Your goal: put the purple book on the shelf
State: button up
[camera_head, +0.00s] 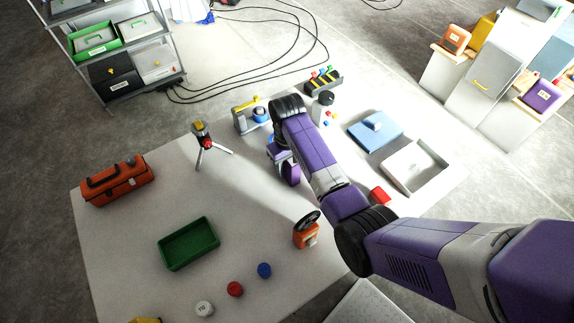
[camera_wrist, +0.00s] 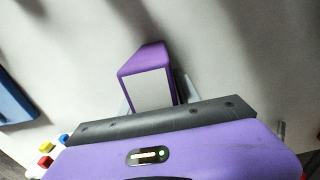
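A purple book (camera_wrist: 147,57) shows in the wrist view just beyond the dark edge of my gripper, its pale grey page side (camera_wrist: 148,89) facing the camera. Slivers of my gripper's fingers (camera_wrist: 155,100) show at either side of it, mostly hidden, so I cannot tell whether they touch it. In the head view my gripper (camera_head: 283,160) is low over the white table, with a purple piece (camera_head: 291,174) at its end, likely the book. A shelf unit (camera_head: 480,82) with orange and purple boxes stands at the upper right.
On the table (camera_head: 130,235) are a green tray (camera_head: 188,243), a red toolbox (camera_head: 117,181), a small tripod (camera_head: 203,145), an orange device (camera_head: 306,232), a blue book-like slab (camera_head: 375,131) and a white tray (camera_head: 415,166). A grey rack (camera_head: 115,55) stands upper left. Cables lie on the floor.

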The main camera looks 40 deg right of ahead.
jog(key=shift+o, duration=1.1)
